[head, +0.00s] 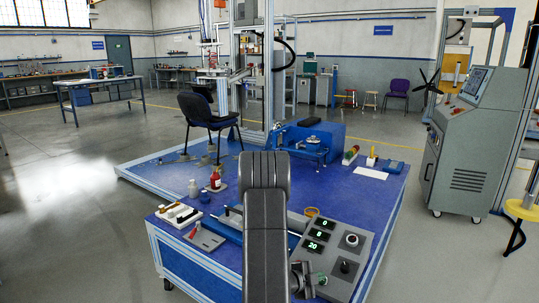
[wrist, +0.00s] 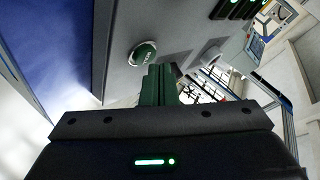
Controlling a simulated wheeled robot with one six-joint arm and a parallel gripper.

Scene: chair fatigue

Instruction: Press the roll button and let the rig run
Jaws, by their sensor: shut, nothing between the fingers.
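The control panel (head: 335,252) stands at the front right of the blue table, with a green round button at its near left corner (head: 321,279). In the wrist view the green button (wrist: 142,54) shows as a disc with pale lettering too small to read surely. I take it to be the roll button.
Green-lit displays (head: 317,235) and black knobs (head: 351,240) sit on the panel. A dark office chair (head: 207,119) stands at the rig behind. Bottles (head: 193,187) and a tray (head: 178,215) are on the table's left. A grey console (head: 478,150) stands to the right.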

